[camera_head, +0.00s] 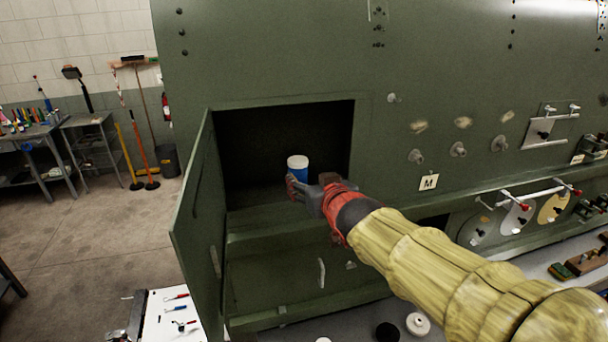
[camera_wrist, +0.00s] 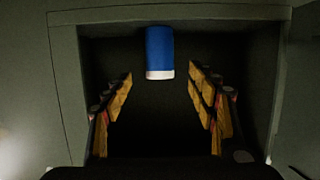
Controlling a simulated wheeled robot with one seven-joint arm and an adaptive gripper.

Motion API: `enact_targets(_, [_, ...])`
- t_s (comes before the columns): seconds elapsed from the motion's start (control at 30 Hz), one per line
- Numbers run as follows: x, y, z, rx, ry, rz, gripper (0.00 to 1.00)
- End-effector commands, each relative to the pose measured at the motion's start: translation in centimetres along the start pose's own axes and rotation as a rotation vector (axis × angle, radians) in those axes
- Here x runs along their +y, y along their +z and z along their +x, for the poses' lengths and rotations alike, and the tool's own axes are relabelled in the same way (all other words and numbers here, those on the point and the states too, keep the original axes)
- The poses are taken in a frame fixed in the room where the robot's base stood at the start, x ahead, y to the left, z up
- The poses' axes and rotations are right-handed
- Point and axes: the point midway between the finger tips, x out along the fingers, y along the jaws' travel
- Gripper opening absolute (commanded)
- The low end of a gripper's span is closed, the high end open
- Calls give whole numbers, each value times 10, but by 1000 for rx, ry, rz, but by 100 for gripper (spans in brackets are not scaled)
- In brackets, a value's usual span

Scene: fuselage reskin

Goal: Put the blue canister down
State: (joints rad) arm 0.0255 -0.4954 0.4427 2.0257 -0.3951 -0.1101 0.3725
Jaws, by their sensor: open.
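The blue canister (camera_head: 299,167) with a white lid is upright inside the dark open compartment (camera_head: 240,199) in the green fuselage panel. My gripper partly hides its lower part in the head view, so I cannot see its base there. My gripper (camera_head: 308,190) is open in front of the canister at the compartment opening. In the wrist view the canister (camera_wrist: 159,50) lies ahead of the fingertips, with its white end toward the bottom of the picture. The gripper's fingers (camera_wrist: 160,82) are spread wide to either side, and the space between them is empty.
The compartment's hinged door (camera_head: 195,215) stands open at the left. The opening's right wall is close to my gripper. A white work surface with small tools (camera_head: 172,315) is below left. Knobs, handles and an M label (camera_head: 428,183) are on the panel at right.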

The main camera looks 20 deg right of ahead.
Motion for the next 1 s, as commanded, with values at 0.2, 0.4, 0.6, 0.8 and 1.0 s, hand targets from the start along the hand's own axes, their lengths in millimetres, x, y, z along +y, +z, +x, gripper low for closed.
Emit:
enact_targets(0.2, [0, -1, -23, 0, 0, 0, 58])
enact_targets(0.4, [1, 1, -27, -5, 3, 0, 58])
enact_targets(0.6, [16, 37, -68, -148, 73, 5, 58])
enact_targets(0.8, [19, 123, -158, -458, 109, 16, 58])
enact_targets(1.0, [-1, 190, -233, -699, 47, 21, 58])
